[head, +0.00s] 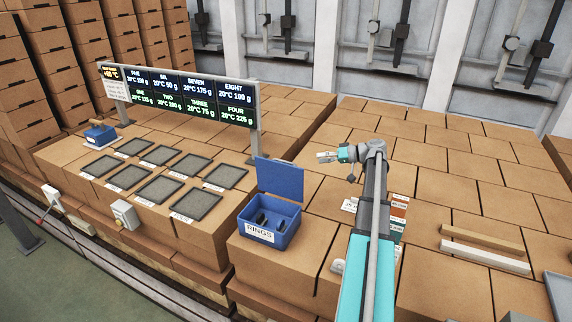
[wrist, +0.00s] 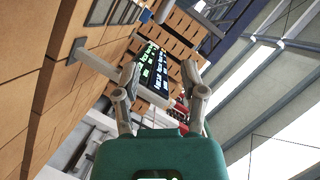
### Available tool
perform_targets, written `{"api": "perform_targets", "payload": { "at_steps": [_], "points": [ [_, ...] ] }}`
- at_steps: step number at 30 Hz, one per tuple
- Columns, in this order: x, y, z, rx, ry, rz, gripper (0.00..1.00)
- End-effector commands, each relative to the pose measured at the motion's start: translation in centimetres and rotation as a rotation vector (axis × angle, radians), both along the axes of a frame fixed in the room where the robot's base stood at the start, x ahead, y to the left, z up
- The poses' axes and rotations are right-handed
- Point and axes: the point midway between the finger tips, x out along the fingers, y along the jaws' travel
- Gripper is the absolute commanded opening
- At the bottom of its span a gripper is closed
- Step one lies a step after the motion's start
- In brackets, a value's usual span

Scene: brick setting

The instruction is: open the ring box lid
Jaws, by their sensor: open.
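The blue ring box (head: 258,236), with a white "RINGS" label on its front, sits on the brick surface. Its blue lid (head: 280,178) stands up at the back edge, tilted slightly, so the box is open. Some dark items lie inside; their shape is hard to make out. My gripper (head: 322,157) is open and empty, in the air to the right of the raised lid and apart from it. In the wrist view my gripper (wrist: 160,75) shows two spread fingers with nothing between them; the ring box is not visible there.
A display board (head: 180,92) stands behind several dark square pads (head: 158,190) on the left. A small blue box (head: 100,134) is at the far left. Two pale bars (head: 485,256) lie on the right. Coloured cards (head: 399,208) lie beside my arm. The bricks behind my gripper are clear.

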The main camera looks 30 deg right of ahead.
Motion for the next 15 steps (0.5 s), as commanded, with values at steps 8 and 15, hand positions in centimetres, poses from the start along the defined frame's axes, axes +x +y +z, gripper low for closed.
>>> {"api": "perform_targets", "payload": {
  "at_steps": [8, 15],
  "points": [
    [0.6, 0.7, -0.4, 0.0, 0.0, -0.004, 0.54],
    [2.4, 2.7, -1.1, 0.0, -0.001, -0.004, 0.54]
  ]
}}
